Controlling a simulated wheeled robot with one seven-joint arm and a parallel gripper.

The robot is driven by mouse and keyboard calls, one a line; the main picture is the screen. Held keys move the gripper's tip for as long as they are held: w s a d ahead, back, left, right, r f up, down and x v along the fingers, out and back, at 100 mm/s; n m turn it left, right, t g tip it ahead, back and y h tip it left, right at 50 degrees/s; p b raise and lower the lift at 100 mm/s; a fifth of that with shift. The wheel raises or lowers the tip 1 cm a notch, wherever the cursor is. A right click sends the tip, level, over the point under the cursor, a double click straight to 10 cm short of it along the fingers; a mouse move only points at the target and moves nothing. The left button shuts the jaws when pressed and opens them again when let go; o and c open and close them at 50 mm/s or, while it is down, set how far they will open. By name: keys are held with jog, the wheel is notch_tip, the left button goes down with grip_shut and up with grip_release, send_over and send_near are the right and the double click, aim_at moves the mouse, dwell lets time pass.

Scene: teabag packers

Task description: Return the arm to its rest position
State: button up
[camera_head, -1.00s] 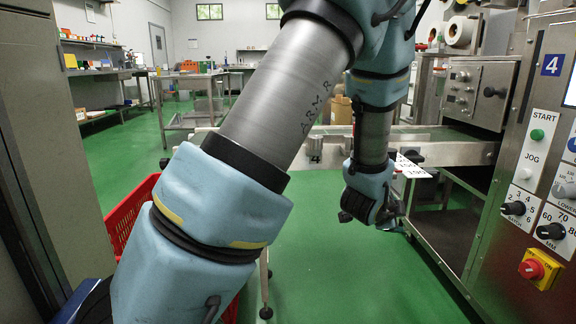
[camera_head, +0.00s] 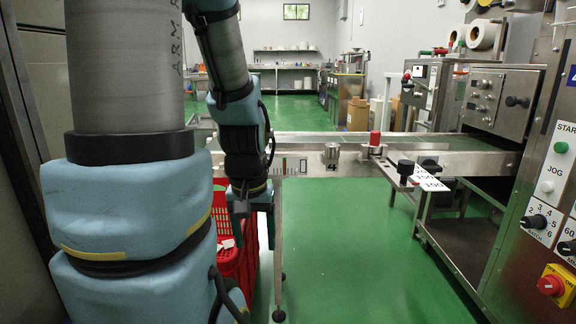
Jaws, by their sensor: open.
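My arm shows in the head view, its thick blue and grey links filling the left side. Its far part hangs down left of centre. My gripper (camera_head: 254,222) points downward at the end of it, with its fingers apart. I see nothing between the fingers. The gripper is in front of the left end of the conveyor and in line with the red crate (camera_head: 222,262), which is partly hidden behind my arm. I cannot tell the height between gripper and crate.
A steel conveyor (camera_head: 330,161) crosses the middle and runs into the packing machine (camera_head: 545,215) on the right, which has knobs and a red-and-yellow stop switch (camera_head: 552,286). A red cylinder (camera_head: 375,138) stands at the conveyor. Green floor (camera_head: 345,255) is clear in front.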

notch_tip(320, 180, up, 37)
jog(key=p, duration=3.5)
jog(key=shift+f, duration=0.15)
